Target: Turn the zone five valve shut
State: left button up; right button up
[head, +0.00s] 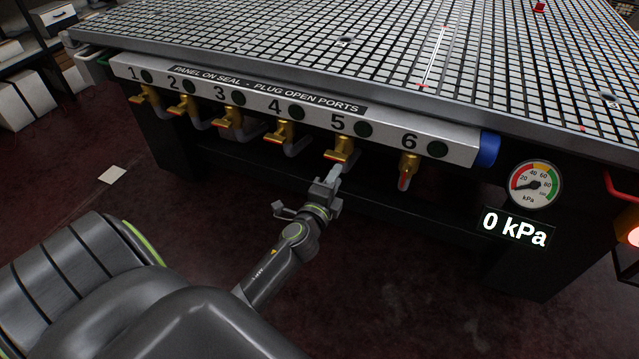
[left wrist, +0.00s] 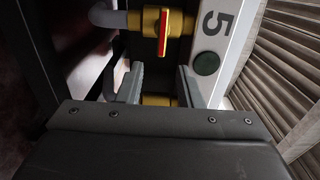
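The zone five valve (head: 342,152) is brass, with a yellow handle lying along the panel below the number 5 in the head view. My left gripper (head: 327,184) is just below it, its fingertips close to the handle. In the left wrist view, a brass valve with a red and yellow handle (left wrist: 163,32) shows beside the number 5. My left gripper (left wrist: 158,88) has its fingers apart there, with a brass piece (left wrist: 158,100) between them; contact cannot be told. My right gripper is not in view.
The panel (head: 390,121) runs along the table's front edge. The valve at 4 (head: 280,136) and the valve at 6 (head: 407,172), with its red handle hanging down, flank zone five. A gauge (head: 535,185) sits above a display (head: 514,227) reading 0 kPa.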

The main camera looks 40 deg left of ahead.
pick_arm(q)
jog(key=v, duration=0.9)
jog(key=shift+s, duration=0.3)
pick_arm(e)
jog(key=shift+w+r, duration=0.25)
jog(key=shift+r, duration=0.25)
pick_arm(q)
jog(key=shift+d, duration=0.1)
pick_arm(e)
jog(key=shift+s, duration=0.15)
